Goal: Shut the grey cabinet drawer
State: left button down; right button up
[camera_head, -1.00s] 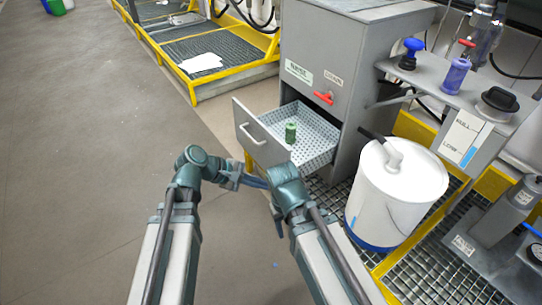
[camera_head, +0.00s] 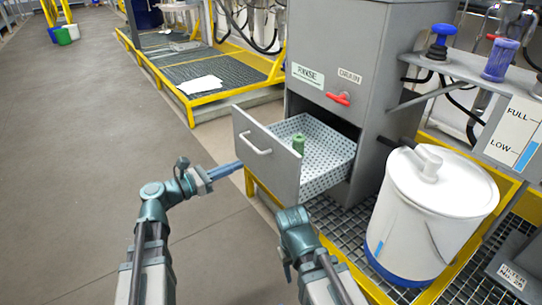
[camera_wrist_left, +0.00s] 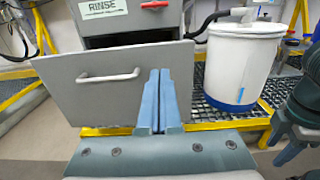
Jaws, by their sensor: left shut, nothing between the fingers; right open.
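The grey cabinet (camera_head: 350,50) stands on a yellow-edged grated platform. Its drawer (camera_head: 268,150) is pulled out, showing a perforated tray floor with a small green object (camera_head: 298,144) in it. The drawer front with its light bar handle also shows in the left wrist view (camera_wrist_left: 110,95). My left gripper (camera_head: 238,165) is shut and empty, just left of the drawer front in the head view. In the left wrist view its closed fingers (camera_wrist_left: 160,95) overlap the right part of the drawer front; contact cannot be told. My right gripper (camera_head: 287,262) is low, in front of the drawer; its fingers are partly hidden.
A white lidded bucket (camera_head: 430,215) with a blue base stands right of the drawer. A red valve handle (camera_head: 338,98) sticks out above the drawer opening.

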aim_at(283, 147)
pick_arm(q)
jog(key=x, duration=1.4)
jog(key=x, duration=2.3)
jog(key=shift+d, duration=0.2)
jog(key=shift+w, duration=0.1)
jog(key=v, duration=1.4)
